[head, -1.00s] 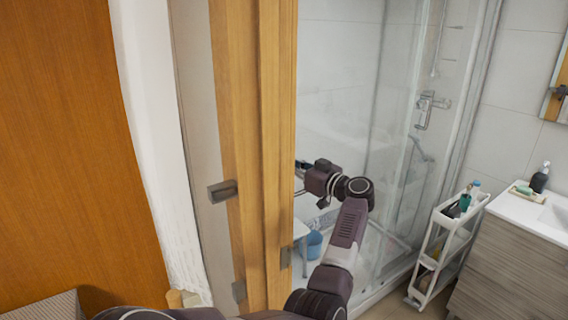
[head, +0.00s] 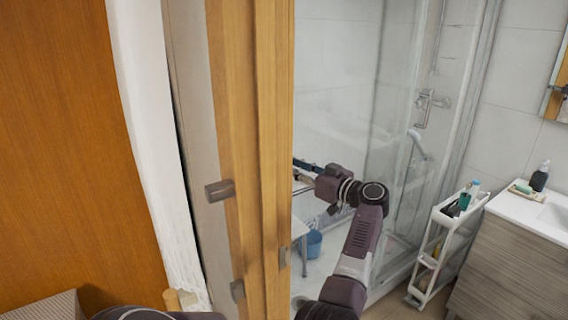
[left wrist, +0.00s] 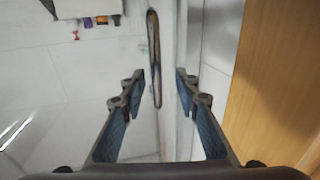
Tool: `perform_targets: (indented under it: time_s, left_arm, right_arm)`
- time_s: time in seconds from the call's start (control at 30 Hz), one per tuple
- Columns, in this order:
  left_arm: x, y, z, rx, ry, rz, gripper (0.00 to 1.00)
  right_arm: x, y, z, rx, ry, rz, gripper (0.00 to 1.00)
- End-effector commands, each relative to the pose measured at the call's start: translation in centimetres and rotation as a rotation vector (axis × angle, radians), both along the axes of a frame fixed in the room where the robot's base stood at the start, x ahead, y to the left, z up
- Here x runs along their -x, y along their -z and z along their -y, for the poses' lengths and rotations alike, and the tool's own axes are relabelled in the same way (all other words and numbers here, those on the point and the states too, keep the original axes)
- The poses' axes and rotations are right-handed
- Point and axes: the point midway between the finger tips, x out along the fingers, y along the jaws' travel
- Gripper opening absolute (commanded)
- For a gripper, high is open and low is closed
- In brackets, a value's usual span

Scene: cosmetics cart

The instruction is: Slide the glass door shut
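The glass shower enclosure (head: 402,95) stands beyond a wooden door edge in the head view. I cannot tell there which pane is the sliding door. In the left wrist view a long, narrow upright handle (left wrist: 154,55) is set on a pale vertical strip. My left gripper (left wrist: 160,76) is open, with the handle between its fingers, nearer the left one; I see no clear contact. In the head view my left gripper (head: 306,171) points left toward the wooden edge, which partly hides its tips. My right gripper is not in view.
The wooden door edge (head: 262,130) stands close on the left of my forearm. A white slim cart (head: 436,240) with bottles and a washbasin cabinet (head: 515,265) stand on the right. A blue bucket (head: 314,243) is inside the shower.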

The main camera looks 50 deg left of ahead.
Motion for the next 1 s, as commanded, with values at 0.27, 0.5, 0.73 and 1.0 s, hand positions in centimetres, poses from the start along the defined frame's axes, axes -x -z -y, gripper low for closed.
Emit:
perform_targets:
  time_s: [0.27,0.5,0.73,1.0]
  left_arm:
    - [-0.6,0.1,5.5,0.003,0.000,-0.001,0.29]
    - [-0.6,0.0,7.3,0.001,-0.004,-0.001,0.29]
    - [-0.7,0.0,7.3,0.001,-0.003,0.000,0.29]
    - [-0.7,0.0,7.3,0.001,-0.003,0.000,0.29]
  right_arm:
    - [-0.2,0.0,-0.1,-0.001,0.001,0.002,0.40]
    - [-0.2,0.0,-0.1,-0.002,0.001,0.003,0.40]
    - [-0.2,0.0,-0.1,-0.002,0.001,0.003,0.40]
    - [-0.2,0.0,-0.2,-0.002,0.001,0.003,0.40]
